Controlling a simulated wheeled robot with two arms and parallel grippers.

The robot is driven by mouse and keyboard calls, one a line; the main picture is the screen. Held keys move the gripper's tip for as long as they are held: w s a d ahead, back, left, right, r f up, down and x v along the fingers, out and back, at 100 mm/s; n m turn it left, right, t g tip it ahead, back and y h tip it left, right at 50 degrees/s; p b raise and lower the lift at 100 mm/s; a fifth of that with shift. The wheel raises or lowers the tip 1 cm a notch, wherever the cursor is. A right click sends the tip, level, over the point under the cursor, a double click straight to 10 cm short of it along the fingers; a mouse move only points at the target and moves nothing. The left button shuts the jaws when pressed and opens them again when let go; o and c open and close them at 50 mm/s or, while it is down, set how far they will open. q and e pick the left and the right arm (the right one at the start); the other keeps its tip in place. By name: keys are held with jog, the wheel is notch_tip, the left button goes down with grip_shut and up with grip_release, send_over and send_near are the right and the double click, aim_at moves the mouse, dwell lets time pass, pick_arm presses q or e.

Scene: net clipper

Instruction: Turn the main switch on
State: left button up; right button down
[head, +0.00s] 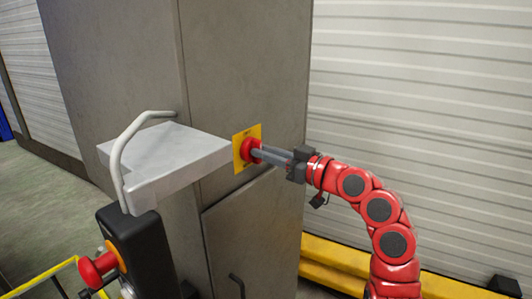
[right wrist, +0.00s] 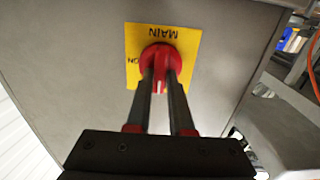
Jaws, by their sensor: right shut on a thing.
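The main switch is a red rotary knob (head: 250,150) on a yellow plate (head: 240,137), fixed to the grey cabinet's side. In the right wrist view the red knob (right wrist: 160,57) sits on the yellow plate (right wrist: 187,45), which reads "MAIN" and part of "ON", upside down. My right gripper (head: 262,153) reaches in from the right and is shut on the knob's red handle. In the right wrist view its two fingers (right wrist: 160,82) lie on either side of the handle, which carries a white mark. My left gripper is not in view.
The tall grey cabinet (head: 245,60) fills the middle. A grey shelf-like box (head: 170,155) with a curved handle juts out left of the switch. A black post with a red button (head: 97,268) stands at lower left. Yellow rails (head: 335,255) run along the floor at right.

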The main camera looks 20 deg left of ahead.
dwell(0.4)
jog(key=shift+w+d+f+m+p, duration=0.1)
jog(key=shift+m+p, duration=1.3)
jog(key=shift+m, duration=1.6)
jog(key=shift+w+a+f+m+p, duration=0.1)
jog(key=shift+m+p, duration=1.25)
jog(key=shift+m, duration=1.65)
jog(key=shift+w+d+f+m+p, duration=0.1)
jog(key=shift+m+p, duration=1.3)
jog(key=shift+m, duration=1.6)
jog(key=shift+f, duration=0.1)
